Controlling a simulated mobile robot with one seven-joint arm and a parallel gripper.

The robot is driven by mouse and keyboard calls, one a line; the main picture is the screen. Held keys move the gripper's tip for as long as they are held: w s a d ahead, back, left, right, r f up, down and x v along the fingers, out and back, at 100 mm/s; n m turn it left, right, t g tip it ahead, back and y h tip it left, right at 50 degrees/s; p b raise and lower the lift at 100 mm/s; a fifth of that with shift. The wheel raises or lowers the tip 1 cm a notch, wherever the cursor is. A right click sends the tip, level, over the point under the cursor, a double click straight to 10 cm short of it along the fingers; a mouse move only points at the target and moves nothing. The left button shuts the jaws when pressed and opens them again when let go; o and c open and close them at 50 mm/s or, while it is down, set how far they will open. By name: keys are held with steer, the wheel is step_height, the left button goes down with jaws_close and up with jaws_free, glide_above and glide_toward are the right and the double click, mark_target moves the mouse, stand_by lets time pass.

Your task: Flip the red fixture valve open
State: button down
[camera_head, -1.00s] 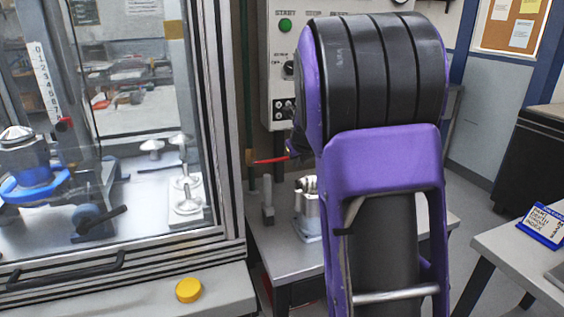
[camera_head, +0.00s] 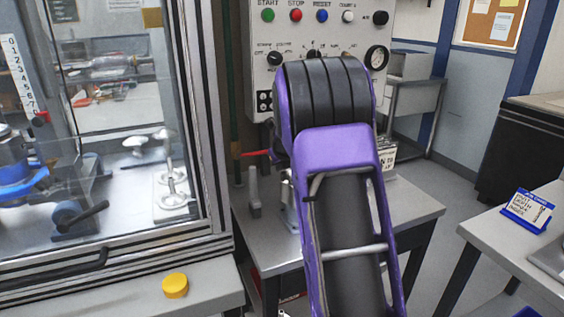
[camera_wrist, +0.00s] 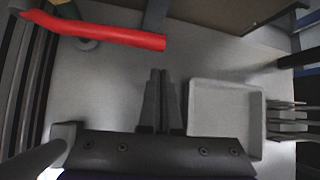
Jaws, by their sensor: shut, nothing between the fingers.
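The red valve handle (camera_head: 256,153) shows in the head view as a thin red lever at the left edge of my arm, above the small metal table. In the wrist view the red handle (camera_wrist: 110,33) is a long bar at the upper left, lying roughly sideways, with a bend at its left end. My gripper (camera_wrist: 159,73) is shut and empty. Its fingertips are just below the bar's right end in that view, with no clear contact. In the head view my arm hides the gripper and most of the valve's mounting.
A glass-fronted enclosure (camera_head: 215,130) stands close on the left, with a yellow button (camera_head: 175,286) in front. A control panel (camera_head: 330,25) rises behind my arm. A grey post (camera_head: 254,195) stands on the metal table (camera_head: 420,205). A pale square tray (camera_wrist: 226,112) is right of my fingers.

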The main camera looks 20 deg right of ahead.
mark_target(257, 153)
steer(key=shift+w+a+r, duration=0.15)
steer(key=shift+r, duration=0.5)
steer(key=shift+w+a+r, duration=0.1)
steer(key=shift+r, duration=0.55)
steer(key=shift+w+a+r, duration=0.15)
steer(key=shift+r, duration=0.5)
